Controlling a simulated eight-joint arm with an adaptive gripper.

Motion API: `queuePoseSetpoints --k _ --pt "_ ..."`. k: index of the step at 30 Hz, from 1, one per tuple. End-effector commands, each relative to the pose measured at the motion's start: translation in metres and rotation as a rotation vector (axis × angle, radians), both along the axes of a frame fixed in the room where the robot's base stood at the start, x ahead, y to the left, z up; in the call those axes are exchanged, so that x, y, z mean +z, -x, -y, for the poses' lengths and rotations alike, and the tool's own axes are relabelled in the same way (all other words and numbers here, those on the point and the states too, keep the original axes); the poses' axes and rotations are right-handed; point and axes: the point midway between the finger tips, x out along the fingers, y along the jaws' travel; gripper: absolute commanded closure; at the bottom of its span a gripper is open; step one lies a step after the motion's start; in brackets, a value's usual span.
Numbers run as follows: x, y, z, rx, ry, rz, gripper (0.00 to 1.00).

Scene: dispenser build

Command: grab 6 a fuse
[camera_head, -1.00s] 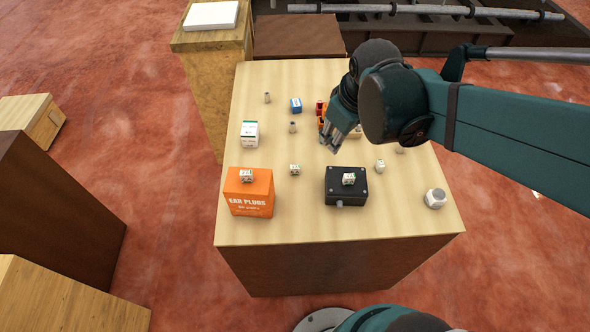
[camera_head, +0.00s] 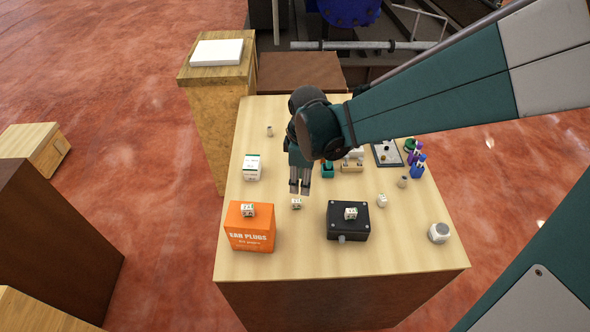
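My gripper (camera_head: 299,188) points down over the middle of the table, just behind a small white printed block (camera_head: 296,204). Its two fingers stand a little apart, with nothing seen between them. Similar small blocks sit on the orange ear plugs box (camera_head: 250,236), where one block (camera_head: 248,210) lies on top, and on the black box (camera_head: 346,231), where another block (camera_head: 350,214) lies. One more small pale block (camera_head: 382,200) is on the table at the right. Small cylinders stand at the back left (camera_head: 269,131) and right (camera_head: 402,182). No rating is readable, so I cannot tell which piece is the 6 A fuse.
A white printed carton (camera_head: 252,168) stands at the left of the wooden table (camera_head: 310,266). A metal nut-like piece (camera_head: 439,233) is at the front right. A dark tray (camera_head: 387,153) and coloured figures (camera_head: 416,162) are at the back right.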

Motion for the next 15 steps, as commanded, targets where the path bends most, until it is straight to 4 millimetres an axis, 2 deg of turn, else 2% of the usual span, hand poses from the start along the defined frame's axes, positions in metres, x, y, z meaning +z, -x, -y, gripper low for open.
queuePoseSetpoints --k 3,9,15 --pt "-0.017 -0.005 -0.013 0.072 0.012 -0.026 0.71" --pt "-0.039 -0.009 -0.027 0.166 0.027 -0.061 0.71" --pt "-0.047 -0.009 -0.032 0.205 0.033 -0.075 0.71"
